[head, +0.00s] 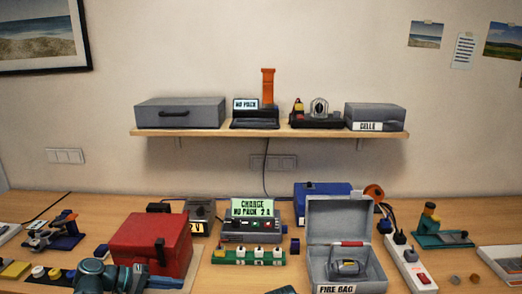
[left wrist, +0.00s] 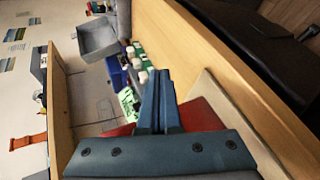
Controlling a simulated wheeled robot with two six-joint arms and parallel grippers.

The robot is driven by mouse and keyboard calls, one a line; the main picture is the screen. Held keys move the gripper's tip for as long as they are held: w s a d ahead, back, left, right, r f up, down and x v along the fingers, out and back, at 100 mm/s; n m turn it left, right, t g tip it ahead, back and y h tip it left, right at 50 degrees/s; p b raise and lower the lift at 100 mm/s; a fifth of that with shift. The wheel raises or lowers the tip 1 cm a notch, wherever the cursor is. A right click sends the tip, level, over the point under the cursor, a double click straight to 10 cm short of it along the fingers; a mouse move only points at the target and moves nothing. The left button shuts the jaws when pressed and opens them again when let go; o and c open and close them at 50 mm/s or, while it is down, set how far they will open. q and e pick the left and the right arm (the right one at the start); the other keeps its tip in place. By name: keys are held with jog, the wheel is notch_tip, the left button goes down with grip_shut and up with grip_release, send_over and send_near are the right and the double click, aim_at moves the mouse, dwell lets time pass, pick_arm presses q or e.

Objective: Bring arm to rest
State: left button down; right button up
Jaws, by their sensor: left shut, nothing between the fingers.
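My left gripper (head: 165,282) is at the bottom left of the head view, in front of the red box (head: 151,245). In the left wrist view its two blue fingers (left wrist: 157,85) lie together with nothing between them. The red box shows behind and beside the fingers in that view (left wrist: 200,115). My right gripper is in neither view.
A grey open case labelled FIRE BAG (head: 347,288) stands right of centre. A charger with a lit screen (head: 252,209) and a green socket strip (head: 248,257) stand in the middle. A white power strip (head: 408,262) lies at right. A shelf (head: 270,132) hangs above.

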pick_arm(q)
jog(key=s+d+f+m+g+y, duration=0.2)
jog(key=s+d+f+m+y, duration=0.1)
jog(key=d, duration=0.3)
jog(key=s+d+f+m+g+y+p, duration=0.1)
jog(key=s+d+f+m+y, duration=0.2)
jog(key=s+d+y, duration=0.2)
jog(key=s+d+f+m+g+y, duration=0.2)
jog(key=s+d+f+m+y, duration=0.1)
jog(key=d, duration=0.6)
jog(key=shift+s+f+g+y, duration=0.3)
jog(key=shift+s+f+y, duration=0.25)
jog(key=shift+s+y, duration=0.55)
jog(key=shift+s+h, duration=0.15)
jog(key=shift+h, duration=0.15)
